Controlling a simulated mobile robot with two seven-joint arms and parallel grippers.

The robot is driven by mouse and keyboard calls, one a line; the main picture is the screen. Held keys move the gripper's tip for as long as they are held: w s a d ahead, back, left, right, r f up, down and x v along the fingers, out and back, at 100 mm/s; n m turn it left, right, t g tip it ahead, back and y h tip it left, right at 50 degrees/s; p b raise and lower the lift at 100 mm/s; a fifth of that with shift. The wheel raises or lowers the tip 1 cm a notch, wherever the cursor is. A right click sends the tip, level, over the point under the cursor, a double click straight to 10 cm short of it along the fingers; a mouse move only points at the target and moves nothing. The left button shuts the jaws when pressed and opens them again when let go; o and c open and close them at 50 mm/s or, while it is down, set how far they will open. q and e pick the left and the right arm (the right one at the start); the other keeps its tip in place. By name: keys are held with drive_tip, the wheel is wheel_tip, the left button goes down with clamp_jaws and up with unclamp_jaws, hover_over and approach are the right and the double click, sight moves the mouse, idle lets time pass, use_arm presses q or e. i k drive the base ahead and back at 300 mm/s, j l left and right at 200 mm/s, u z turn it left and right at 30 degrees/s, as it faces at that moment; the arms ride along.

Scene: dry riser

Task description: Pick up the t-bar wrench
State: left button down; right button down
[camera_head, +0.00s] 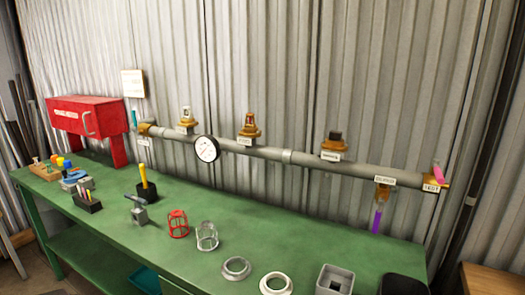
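A small T-shaped tool that looks like the t-bar wrench (134,199) stands on the green workbench, left of the middle. Its dark crossbar is on top, and its lower end meets a small grey block (140,216). I cannot tell how deep it sits in the block. Neither of my grippers shows in the head view.
A black holder with a yellow-handled tool (143,178) stands just behind the wrench. A red cage (178,224) and a grey cage (207,237) stand to its right. A grey pipe with a gauge (206,149) runs behind. Bench left of the wrench holds a black tool holder (88,203).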

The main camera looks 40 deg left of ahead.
sight(139, 214)
drive_tip(key=u, duration=1.85)
